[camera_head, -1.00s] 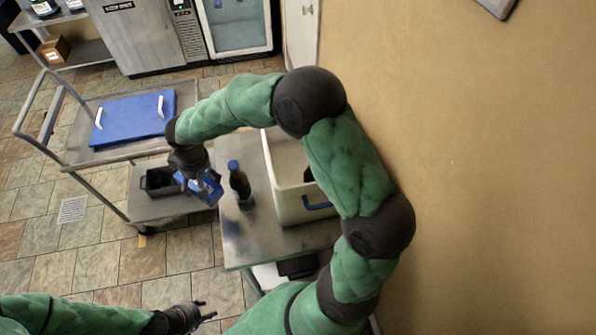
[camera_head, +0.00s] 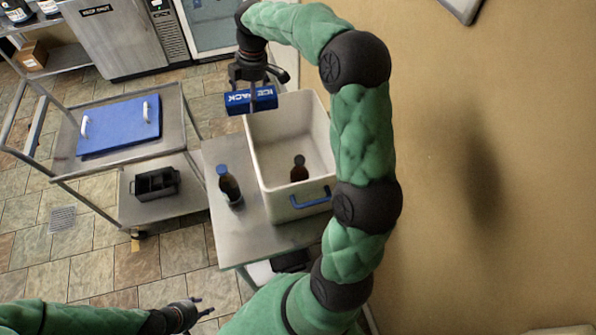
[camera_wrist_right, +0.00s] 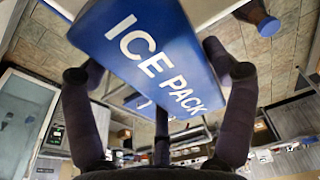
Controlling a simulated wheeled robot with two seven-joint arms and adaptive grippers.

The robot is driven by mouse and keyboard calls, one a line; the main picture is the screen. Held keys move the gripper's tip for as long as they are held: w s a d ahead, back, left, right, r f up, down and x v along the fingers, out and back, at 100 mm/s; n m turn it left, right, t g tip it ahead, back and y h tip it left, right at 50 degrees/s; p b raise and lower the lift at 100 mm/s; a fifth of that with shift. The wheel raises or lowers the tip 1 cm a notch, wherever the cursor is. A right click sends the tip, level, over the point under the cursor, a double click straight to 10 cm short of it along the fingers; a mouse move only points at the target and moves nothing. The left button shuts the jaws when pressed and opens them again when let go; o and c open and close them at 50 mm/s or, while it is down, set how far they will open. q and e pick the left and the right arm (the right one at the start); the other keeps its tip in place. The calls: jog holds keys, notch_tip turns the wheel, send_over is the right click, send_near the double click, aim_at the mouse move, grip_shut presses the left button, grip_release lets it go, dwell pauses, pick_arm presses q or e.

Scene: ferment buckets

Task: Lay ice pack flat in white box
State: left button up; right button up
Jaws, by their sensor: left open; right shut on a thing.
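The blue ice pack (camera_head: 251,100) with white lettering is held by my right gripper (camera_head: 254,88), above the far left corner of the white box. In the right wrist view the ice pack (camera_wrist_right: 150,55) sits between the dark fingers. The white box (camera_head: 265,170) is open on the metal table and has a blue handle on its near side. A brown bottle (camera_head: 299,170) stands inside it. My left gripper (camera_head: 202,308) is open and empty at the bottom of the head view, away from the box.
A brown bottle with a blue cap (camera_head: 229,187) stands on the metal table (camera_head: 245,240), left of the box. A cart (camera_head: 185,200) at the left holds a blue lid (camera_head: 120,125) and, on its lower shelf, a black caddy (camera_head: 155,183). A wall is close on the right.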

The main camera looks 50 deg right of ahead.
aim_at(271, 87)
jog(key=shift+n, duration=0.4)
jog(key=s+d, duration=0.1)
jog(key=d, duration=0.2)
jog(key=s+d, duration=0.1)
jog(key=d, duration=0.1)
jog(key=shift+s+d+r, duration=0.15)
jog(key=shift+s+r, duration=0.1)
jog(key=shift+s, duration=0.1)
pick_arm(q)
jog(key=b+x, duration=0.3)
jog(key=x, duration=0.1)
jog(key=shift+s+b, duration=0.1)
jog(key=shift+b, duration=0.3)
pick_arm(e)
notch_tip(271, 87, down, 28)
jog(key=shift+r, duration=0.15)
pick_arm(q)
jog(key=shift+a, duration=0.1)
pick_arm(e)
jog(key=o, duration=1.4)
jog(key=shift+c, duration=0.2)
pick_arm(q)
jog(key=shift+f, duration=0.1)
jog(key=shift+r+p, duration=0.85)
jog(key=shift+r, duration=0.1)
pick_arm(e)
notch_tip(271, 87, up, 12)
jog(key=s+d, duration=0.1)
jog(key=shift+d, duration=0.25)
